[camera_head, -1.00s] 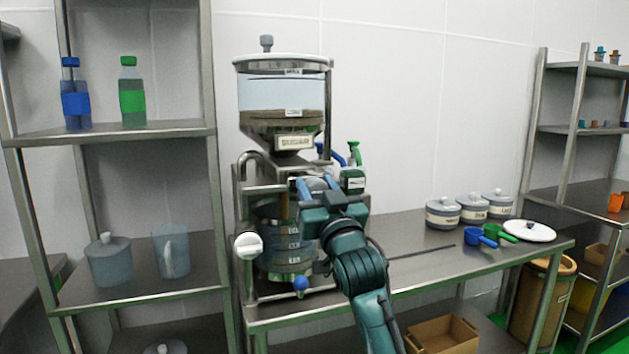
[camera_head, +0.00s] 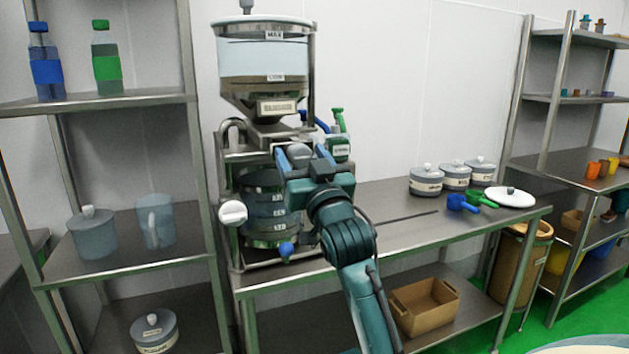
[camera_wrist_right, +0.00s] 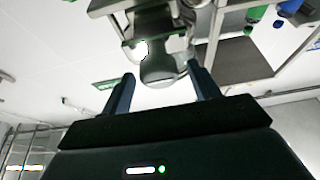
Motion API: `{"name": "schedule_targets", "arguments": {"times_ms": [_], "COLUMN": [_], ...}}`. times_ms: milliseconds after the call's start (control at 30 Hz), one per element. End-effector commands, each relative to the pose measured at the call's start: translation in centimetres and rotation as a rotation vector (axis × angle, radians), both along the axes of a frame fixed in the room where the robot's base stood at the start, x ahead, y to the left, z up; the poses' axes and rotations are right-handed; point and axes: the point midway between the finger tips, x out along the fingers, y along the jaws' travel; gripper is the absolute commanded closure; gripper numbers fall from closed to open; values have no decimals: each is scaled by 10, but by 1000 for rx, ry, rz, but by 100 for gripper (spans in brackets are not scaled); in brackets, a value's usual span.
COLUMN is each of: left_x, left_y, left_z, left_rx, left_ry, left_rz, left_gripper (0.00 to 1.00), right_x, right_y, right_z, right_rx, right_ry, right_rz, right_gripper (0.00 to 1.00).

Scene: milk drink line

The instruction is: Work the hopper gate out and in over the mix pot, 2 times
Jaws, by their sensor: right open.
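The hopper (camera_head: 263,58) is a clear tank with a steel funnel, standing on a steel frame at the left end of the table. Below it the mix pot (camera_head: 265,190), a clear pot with level marks, sits in the frame, partly behind my right gripper. A grey rounded knob (camera_head: 299,154), apparently the gate handle, sticks out under the funnel. My right gripper (camera_head: 302,158) is open with one finger on each side of this knob. The knob also shows between the fingers in the right wrist view (camera_wrist_right: 158,68); I cannot tell whether they touch. My left gripper is out of view.
Shelves stand on both sides.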

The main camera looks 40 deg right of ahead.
Motion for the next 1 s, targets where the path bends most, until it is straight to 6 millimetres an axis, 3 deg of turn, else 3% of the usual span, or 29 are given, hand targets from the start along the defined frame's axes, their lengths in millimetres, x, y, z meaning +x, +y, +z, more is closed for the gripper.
{"name": "schedule_targets", "arguments": {"times_ms": [300, 500, 700, 1000], "left_x": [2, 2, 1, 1], "left_y": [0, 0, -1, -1], "left_z": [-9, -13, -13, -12], "left_rx": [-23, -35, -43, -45], "left_ry": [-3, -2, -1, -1], "left_rz": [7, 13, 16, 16], "left_gripper": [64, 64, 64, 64], "right_x": [-62, -94, -107, -108], "right_y": [15, 22, 26, 26], "right_z": [-30, -43, -47, -46], "right_rx": [2, 2, 1, 1], "right_ry": [3, 3, 2, 2], "right_rz": [0, 0, 0, 0], "right_gripper": [39, 39, 39, 39]}}
